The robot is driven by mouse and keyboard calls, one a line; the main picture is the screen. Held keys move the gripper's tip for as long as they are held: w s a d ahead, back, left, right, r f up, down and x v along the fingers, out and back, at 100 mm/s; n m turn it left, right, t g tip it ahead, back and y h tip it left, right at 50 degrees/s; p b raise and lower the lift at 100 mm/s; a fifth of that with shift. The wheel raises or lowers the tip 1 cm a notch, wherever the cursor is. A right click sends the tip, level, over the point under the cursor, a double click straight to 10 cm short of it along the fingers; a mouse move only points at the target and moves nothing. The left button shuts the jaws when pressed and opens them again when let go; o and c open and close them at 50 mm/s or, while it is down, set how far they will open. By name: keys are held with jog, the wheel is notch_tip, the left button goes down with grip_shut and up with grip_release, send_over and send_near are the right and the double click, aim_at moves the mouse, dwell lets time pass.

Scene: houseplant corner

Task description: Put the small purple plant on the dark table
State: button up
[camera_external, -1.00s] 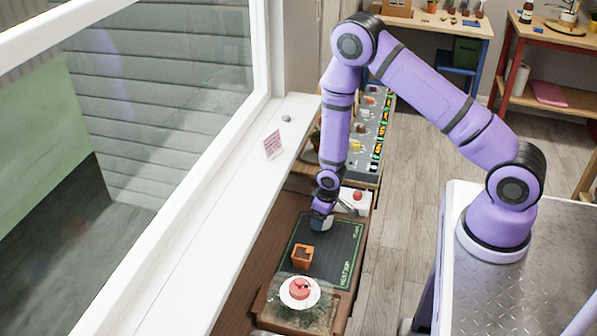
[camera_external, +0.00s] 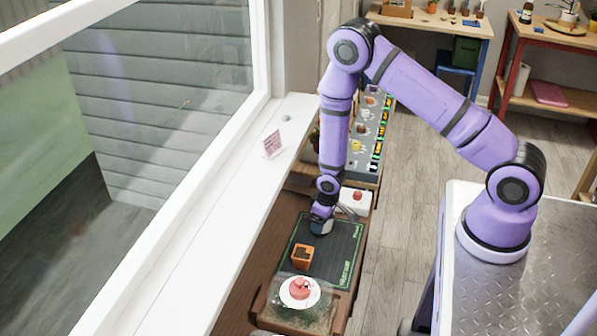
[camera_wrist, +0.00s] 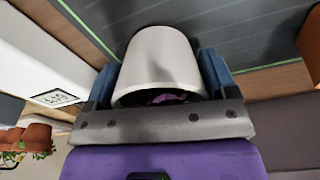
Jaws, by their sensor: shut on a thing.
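The small purple plant is in a pale pot (camera_wrist: 162,52). In the wrist view only a bit of purple (camera_wrist: 167,98) shows at the pot's mouth; most of the plant is hidden. My gripper (camera_external: 322,220) is shut on the pot, one finger on each side of it. In the external view the pot (camera_external: 321,229) shows just under my gripper, over the far part of a dark mat (camera_external: 343,238). The mat lies on a dark brown table (camera_external: 262,258) beside the window sill. I cannot tell whether the pot touches the mat.
An orange square pot (camera_external: 302,256) stands on the mat's near left part. A white plate with a red thing (camera_external: 300,290) is at the table's near end. A white box with a red button (camera_external: 356,199) stands beyond the mat. The mat's right part is clear.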

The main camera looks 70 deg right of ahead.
jog(key=shift+f, duration=0.1)
jog(key=o, duration=1.1)
jog(key=r, duration=0.3)
jog(key=s+r, duration=0.1)
jog(key=r, duration=0.6)
jog(key=shift+s+a+r, duration=0.15)
jog(key=shift+r, duration=0.2)
jog(key=s+a+r+t, duration=0.1)
jog(key=s+a+r, duration=0.15)
jog(key=r, duration=1.15)
jog(key=s+a+r+t, duration=0.1)
jog(key=a+r, duration=0.2)
jog(key=r, duration=1.1)
jog(key=s+a+r, duration=0.2)
jog(key=s+r, duration=0.3)
jog(key=s, duration=0.2)
jog(key=s+a+r+n+t, duration=0.1)
jog(key=s+a+r, duration=0.2)
jog(key=s+r, duration=0.3)
jog(key=s+a+r+n, duration=0.1)
jog(key=s+a+r, duration=0.1)
jog(key=s+r, duration=0.3)
jog(key=shift+s+a+r+t, duration=0.1)
jog(key=shift+s+r+t, duration=0.1)
jog(key=shift+s, duration=0.75)
jog(key=shift+s+a+r+t, duration=0.1)
jog(key=shift+s+t, duration=0.1)
jog(key=shift+s, duration=0.7)
